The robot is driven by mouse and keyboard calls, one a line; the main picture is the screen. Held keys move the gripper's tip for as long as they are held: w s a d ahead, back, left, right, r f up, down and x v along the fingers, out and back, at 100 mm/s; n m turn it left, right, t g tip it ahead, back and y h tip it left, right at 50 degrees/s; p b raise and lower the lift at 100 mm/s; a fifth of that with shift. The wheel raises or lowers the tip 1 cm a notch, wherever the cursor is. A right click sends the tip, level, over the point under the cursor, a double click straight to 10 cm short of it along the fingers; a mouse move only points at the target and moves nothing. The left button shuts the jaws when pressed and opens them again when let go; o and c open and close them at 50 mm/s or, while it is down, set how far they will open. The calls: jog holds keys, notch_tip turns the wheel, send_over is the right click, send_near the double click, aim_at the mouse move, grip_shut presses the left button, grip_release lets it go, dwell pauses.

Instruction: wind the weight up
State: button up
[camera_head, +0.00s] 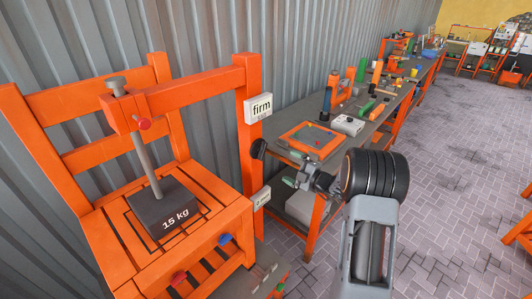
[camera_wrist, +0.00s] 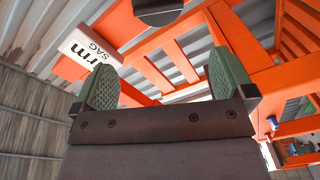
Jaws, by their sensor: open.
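The weight (camera_head: 150,210), a dark block marked "15 kg", rests on or just above the slatted seat of an orange chair-like frame (camera_head: 200,202); I cannot tell if it touches. A grey rod (camera_head: 150,165) rises from it to an orange overhead beam (camera_head: 190,98) with a red knob (camera_head: 144,124) and a grey cap (camera_head: 116,84). A dark round knob (camera_head: 258,148) sits beside the frame's right post; a dark round end also shows at the top of the wrist view (camera_wrist: 158,9). My gripper (camera_head: 297,174) is right of this knob. Its green-padded fingers (camera_wrist: 165,82) are apart and empty.
Red (camera_head: 178,279) and blue (camera_head: 224,239) knobs are on the seat front. A cluttered workbench (camera_head: 335,120) runs along the corrugated wall.

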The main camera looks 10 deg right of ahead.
aim_at(261, 150)
jog(key=p+x, duration=0.2)
jog(key=x, duration=1.1)
jog(key=shift+w+m, duration=0.3)
jog(key=shift+w, duration=0.05)
jog(key=shift+d, duration=0.1)
jog(key=shift+c, duration=0.3)
jog(key=c, duration=0.7)
jog(key=shift+f+b, duration=0.15)
jog(key=shift+b, duration=0.2)
